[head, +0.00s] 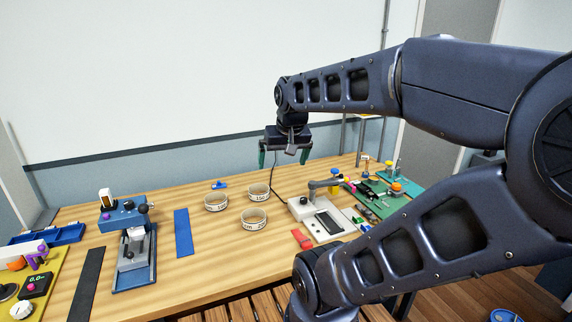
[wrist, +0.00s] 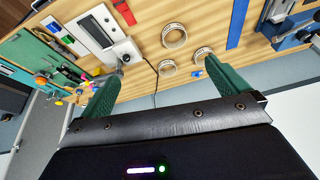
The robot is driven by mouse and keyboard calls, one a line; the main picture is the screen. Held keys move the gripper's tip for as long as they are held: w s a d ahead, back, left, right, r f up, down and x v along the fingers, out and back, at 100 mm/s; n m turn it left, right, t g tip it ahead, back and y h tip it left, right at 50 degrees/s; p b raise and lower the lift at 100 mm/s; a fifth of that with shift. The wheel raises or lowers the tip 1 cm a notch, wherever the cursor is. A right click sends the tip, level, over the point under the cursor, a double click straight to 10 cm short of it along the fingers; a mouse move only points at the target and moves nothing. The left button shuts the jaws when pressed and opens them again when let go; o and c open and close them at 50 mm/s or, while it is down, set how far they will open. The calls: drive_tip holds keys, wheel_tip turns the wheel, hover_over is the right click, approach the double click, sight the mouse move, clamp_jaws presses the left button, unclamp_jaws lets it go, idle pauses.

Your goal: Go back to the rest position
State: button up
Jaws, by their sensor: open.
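My gripper (head: 283,158) hangs above the back part of the wooden workbench (head: 205,255), pointing down. Its two green fingers are spread wide with nothing between them. In the wrist view my gripper (wrist: 160,80) also shows open and empty, with the bench beyond the fingers. No object touches the fingers in either view.
Three rings (head: 254,218) with printed bands lie mid-bench. A blue strip (head: 183,232) and a blue press-like device (head: 134,255) stand left. A grey device with a lever (head: 322,221), a red piece (head: 302,239) and a cluttered green mat (head: 385,204) are right. A white wall rises behind.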

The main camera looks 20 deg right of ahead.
drive_tip(key=shift+s+f+n, duration=0.25)
drive_tip(key=shift+s+n, duration=0.45)
drive_tip(key=shift+s, duration=0.45)
idle(1.2)
drive_tip(key=n+t+h, duration=0.3)
drive_tip(key=n+h, duration=0.8)
drive_tip(key=n, duration=1.4)
approach(261, 214)
drive_tip(key=x, duration=0.4)
drive_tip(key=shift+w+d+f, duration=0.15)
drive_tip(key=shift+w+f, duration=0.05)
drive_tip(key=shift+f, duration=0.1)
